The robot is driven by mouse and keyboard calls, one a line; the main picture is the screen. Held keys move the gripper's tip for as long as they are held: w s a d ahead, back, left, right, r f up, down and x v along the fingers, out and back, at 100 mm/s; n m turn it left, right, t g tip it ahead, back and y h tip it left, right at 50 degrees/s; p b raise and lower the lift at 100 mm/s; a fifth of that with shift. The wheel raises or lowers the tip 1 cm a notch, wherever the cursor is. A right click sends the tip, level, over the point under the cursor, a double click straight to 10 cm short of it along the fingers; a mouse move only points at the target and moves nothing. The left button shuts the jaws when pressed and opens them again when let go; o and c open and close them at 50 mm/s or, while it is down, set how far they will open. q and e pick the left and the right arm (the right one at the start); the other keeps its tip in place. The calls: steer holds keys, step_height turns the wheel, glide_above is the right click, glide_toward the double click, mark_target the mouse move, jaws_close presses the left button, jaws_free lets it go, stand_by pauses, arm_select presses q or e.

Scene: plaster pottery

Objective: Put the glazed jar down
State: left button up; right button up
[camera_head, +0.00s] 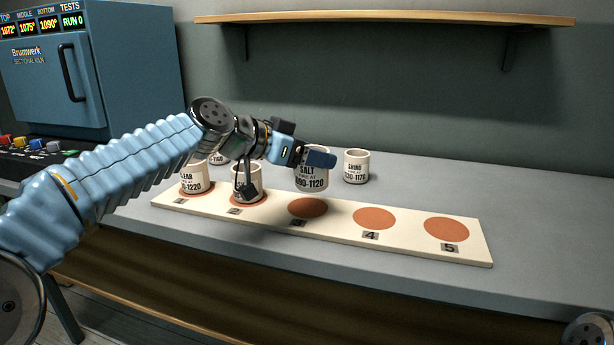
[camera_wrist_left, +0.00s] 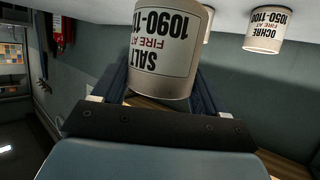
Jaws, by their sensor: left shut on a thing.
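My left gripper (camera_head: 310,156) is shut on a cream jar (camera_head: 311,180) labelled SALT, 1090-1120. The jar looks upright in the head view, its base just behind and above disc 3 (camera_head: 308,208), apparently clear of the board. In the left wrist view, the salt jar (camera_wrist_left: 160,55) sits between the two fingers, its label upside down. The cream board (camera_head: 340,231) has numbered terracotta discs; disc 4 (camera_head: 373,218) and disc 5 (camera_head: 446,229) are bare. Disc 3 is bare and shadowed. My right gripper is not in view.
A CLEAR jar (camera_head: 194,178) stands on disc 1 and another jar (camera_head: 246,184) on disc 2, partly hidden by my arm. A SHINO jar (camera_head: 356,167) stands behind the board. An OCHRE jar (camera_wrist_left: 266,30) shows in the wrist view. A shelf (camera_head: 390,18) hangs above; a kiln (camera_head: 130,70) stands left.

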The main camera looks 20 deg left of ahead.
mark_target(307, 177)
arm_select(q)
steer(key=shift+w+a+f, duration=0.35)
steer(key=shift+w+f, duration=0.25)
steer(key=shift+f, duration=0.25)
steer(key=f, duration=0.3)
steer(key=shift+w+a+f, duration=0.15)
steer(key=shift+w+a, duration=0.15)
steer(key=shift+w, duration=0.05)
steer(key=shift+f, duration=0.4)
steer(key=shift+f+b, duration=0.2)
steer(key=shift+b, duration=0.15)
steer(key=o, duration=1.1)
steer(key=shift+r, duration=0.1)
steer(key=shift+o, duration=0.2)
